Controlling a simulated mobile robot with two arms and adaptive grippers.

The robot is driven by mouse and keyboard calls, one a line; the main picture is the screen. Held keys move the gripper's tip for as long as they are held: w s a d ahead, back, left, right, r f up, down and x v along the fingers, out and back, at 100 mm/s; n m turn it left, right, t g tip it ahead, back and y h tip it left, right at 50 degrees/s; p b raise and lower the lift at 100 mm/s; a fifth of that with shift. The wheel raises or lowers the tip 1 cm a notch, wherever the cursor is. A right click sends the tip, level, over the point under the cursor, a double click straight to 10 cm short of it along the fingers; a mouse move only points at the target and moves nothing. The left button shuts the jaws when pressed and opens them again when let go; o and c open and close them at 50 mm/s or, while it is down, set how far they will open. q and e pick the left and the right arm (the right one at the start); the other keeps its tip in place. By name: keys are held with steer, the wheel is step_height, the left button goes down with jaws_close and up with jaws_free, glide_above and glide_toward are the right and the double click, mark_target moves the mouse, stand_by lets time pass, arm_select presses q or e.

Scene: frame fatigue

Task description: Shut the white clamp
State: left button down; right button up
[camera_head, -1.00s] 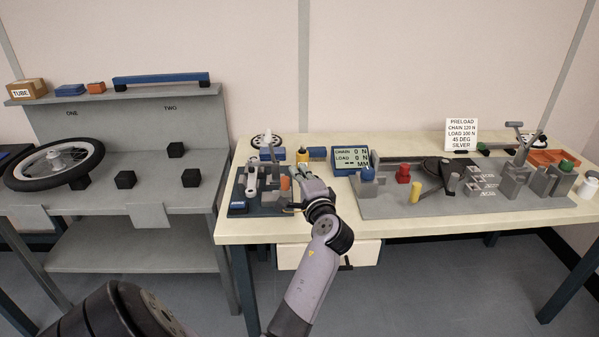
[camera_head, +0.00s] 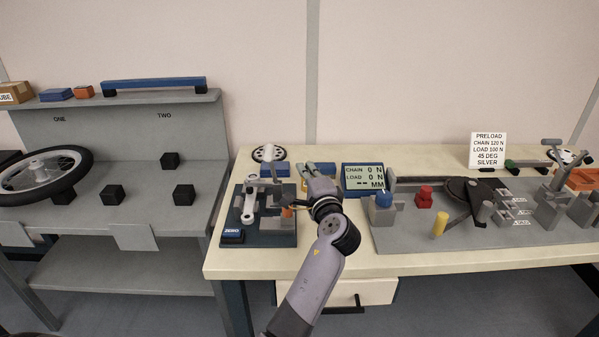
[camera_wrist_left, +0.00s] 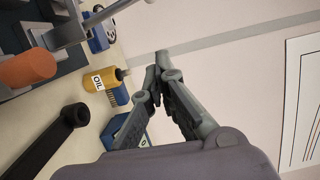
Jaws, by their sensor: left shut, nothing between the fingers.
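My left gripper (camera_head: 304,168) is above the bench, at the back right of a small fixture with a dark blue base (camera_head: 271,238). Its fingers are together and empty in the left wrist view (camera_wrist_left: 158,70). The fixture carries a pale crank-like arm (camera_head: 248,206), a grey upright and an orange grip (camera_head: 287,212). The orange grip also shows at the left of the wrist view (camera_wrist_left: 27,68), apart from the fingers. I cannot single out a white clamp with certainty; my left wrist hides the fixture's right side. My right gripper is out of view.
A yellow oil bottle (camera_wrist_left: 102,80) stands near the fixture. A display (camera_head: 362,178) stands just right of my gripper. Farther right, a grey plate (camera_head: 410,236) bears blue, red and yellow parts. Bare tabletop (camera_head: 345,264) lies along the front edge.

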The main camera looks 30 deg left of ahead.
arm_select(q)
steer(key=w+a+p, duration=0.1)
steer(key=a+p, duration=0.1)
steer(key=a, duration=0.7)
steer(key=shift+w+n, duration=0.3)
steer(key=shift+w, duration=0.1)
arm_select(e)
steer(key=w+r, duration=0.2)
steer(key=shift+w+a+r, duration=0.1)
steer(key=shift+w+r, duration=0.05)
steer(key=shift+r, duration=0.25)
